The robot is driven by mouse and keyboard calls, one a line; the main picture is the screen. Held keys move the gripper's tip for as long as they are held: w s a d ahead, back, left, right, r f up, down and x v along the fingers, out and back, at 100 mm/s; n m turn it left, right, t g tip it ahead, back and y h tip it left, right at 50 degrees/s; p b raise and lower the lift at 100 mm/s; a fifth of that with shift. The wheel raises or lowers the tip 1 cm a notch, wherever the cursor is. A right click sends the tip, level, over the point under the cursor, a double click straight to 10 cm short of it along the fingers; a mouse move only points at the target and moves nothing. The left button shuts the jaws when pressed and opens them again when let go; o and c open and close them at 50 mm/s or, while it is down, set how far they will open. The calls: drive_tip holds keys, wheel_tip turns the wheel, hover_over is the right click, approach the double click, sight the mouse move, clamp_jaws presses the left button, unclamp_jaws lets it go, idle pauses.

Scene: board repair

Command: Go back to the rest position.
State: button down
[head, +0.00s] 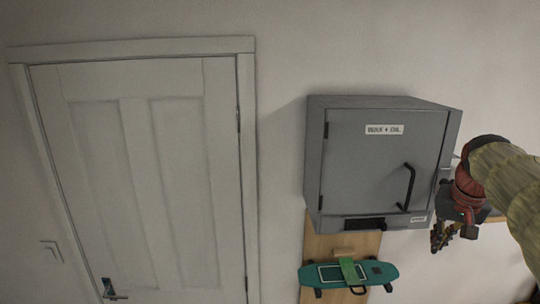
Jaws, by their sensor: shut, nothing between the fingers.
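My gripper (440,238) is at the right of the head view, just below and right of a grey cabinet. Its dark fingers point down and to the left, are shut and hold nothing. My arm reaches in from the right edge. The grey cabinet (365,150) is on the wall with its door shut. It has a black handle (409,187) and a white label (384,129). I cannot tell whether the gripper touches the cabinet's side.
Below the cabinet is a wooden panel (318,246) with a teal board-shaped device (318,275) in front of it. A closed white door (140,180) with a dark handle (111,290) fills the left. Bare wall lies between door and cabinet.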

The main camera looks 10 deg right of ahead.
drive_tip(key=s+a+f+n+b, duration=0.2)
drive_tip(key=s+a+f+b, duration=0.3)
drive_tip(key=a+f, duration=0.5)
drive_tip(key=s+a+f+n+t+y+b, duration=0.1)
drive_tip(key=s+a+f+b, duration=0.4)
drive_tip(key=a+f+b, duration=0.5)
drive_tip(key=s+a+f+n+y+b, duration=0.1)
drive_tip(key=s+a+f+n+b, duration=0.2)
drive_tip(key=f, duration=1.3)
drive_tip(key=s+a+b, duration=0.2)
drive_tip(key=a+b, duration=0.3)
drive_tip(key=a, duration=0.3)
drive_tip(key=shift+s+f+t, duration=0.4)
drive_tip(key=c, duration=2.5)
unclamp_jaws()
drive_tip(key=shift+r, duration=0.1)
drive_tip(key=shift+c, duration=0.2)
